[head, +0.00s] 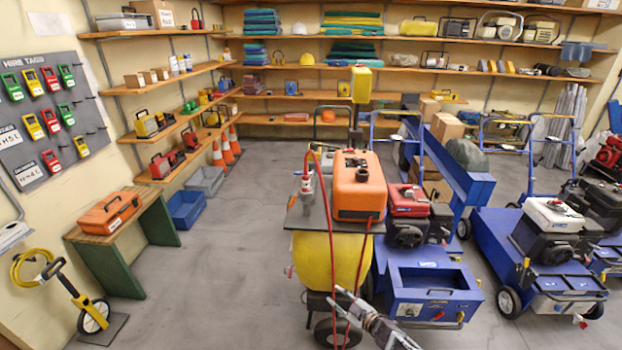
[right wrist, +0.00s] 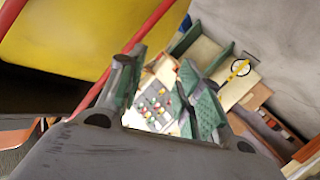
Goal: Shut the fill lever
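I cannot make out the fill lever for certain. A yellow tank (head: 335,262) stands under a grey plate (head: 305,215). A red handle-like part on a grey fitting (head: 306,183) stands on the plate's left side, and a small red part (head: 290,271) shows at the tank's left side. My right gripper (head: 341,294) is low in front of the tank. In the right wrist view its fingers (right wrist: 160,72) are apart with nothing between them. There the yellow tank (right wrist: 65,38) fills the upper left, and a red hose (right wrist: 150,22) passes behind one finger. My left gripper is out of view.
An orange fuel tank (head: 359,186) sits on the plate. Red hoses (head: 329,245) hang in front of the yellow tank, close to my right gripper. Blue wheeled machines (head: 430,275) stand to the right. The floor (head: 225,285) to the left is clear up to the wooden bench (head: 112,228).

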